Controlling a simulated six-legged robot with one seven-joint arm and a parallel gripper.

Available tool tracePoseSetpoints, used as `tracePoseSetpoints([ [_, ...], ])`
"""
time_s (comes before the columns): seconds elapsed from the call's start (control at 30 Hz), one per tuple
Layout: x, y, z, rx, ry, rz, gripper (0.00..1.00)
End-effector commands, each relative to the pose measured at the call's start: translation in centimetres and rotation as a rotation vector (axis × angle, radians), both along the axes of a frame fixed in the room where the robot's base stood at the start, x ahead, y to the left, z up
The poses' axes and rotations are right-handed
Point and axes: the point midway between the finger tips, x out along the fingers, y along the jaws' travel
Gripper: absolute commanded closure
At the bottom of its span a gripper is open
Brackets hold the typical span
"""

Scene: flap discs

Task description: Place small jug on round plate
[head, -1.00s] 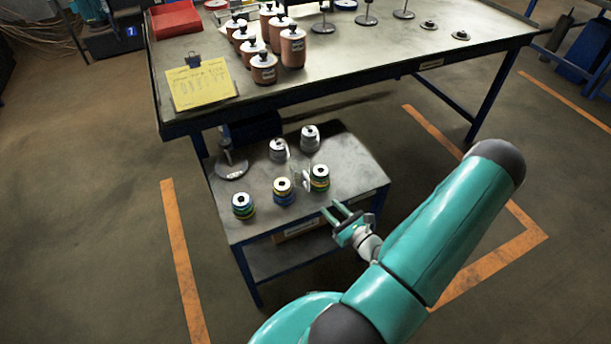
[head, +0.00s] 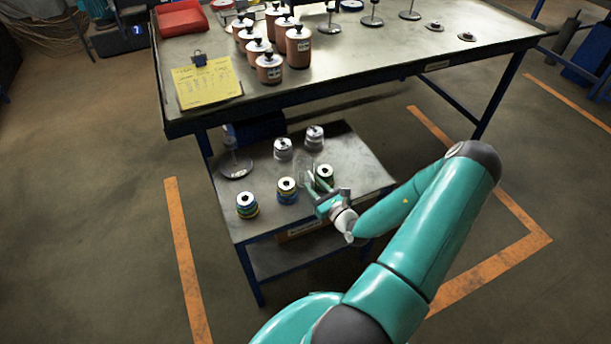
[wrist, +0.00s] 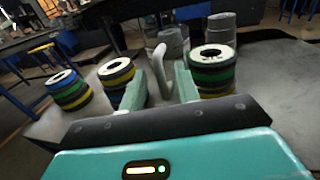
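A small clear jug (head: 304,171) stands on the low table among stacks of flap discs; its see-through body is hard to make out. My gripper (head: 314,183) is just in front of it, low over the table, with its fingers apart. In the wrist view a pale curved handle (wrist: 160,62) shows between the two open fingers (wrist: 161,85); I cannot tell whether they touch it. A grey round plate-like base (head: 236,168) with a post on it lies at the low table's back left; I cannot tell whether it is the round plate.
A coloured disc stack (head: 324,177) stands close to the right of the jug, another (head: 287,190) to its left, and a third (head: 246,205) farther left. Two grey stacks (head: 283,149) stand behind. The tall workbench (head: 380,60) overhangs the back. The low table's right side is clear.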

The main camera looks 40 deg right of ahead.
Motion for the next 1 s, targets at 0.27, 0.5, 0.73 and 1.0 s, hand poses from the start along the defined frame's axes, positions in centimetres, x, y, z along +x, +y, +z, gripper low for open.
tracePoseSetpoints([
  [0.27, 1.9, -0.2, 0.0, -0.001, 0.0, -0.001, 0.68],
  [0.5, 1.8, -0.2, 0.0, 0.0, 0.0, 0.0, 0.97],
  [0.73, 1.8, -0.2, 0.0, 0.0, 0.0, 0.0, 1.0],
  [1.0, 1.8, -0.2, 0.6, -0.001, 0.0, 0.0, 1.0],
])
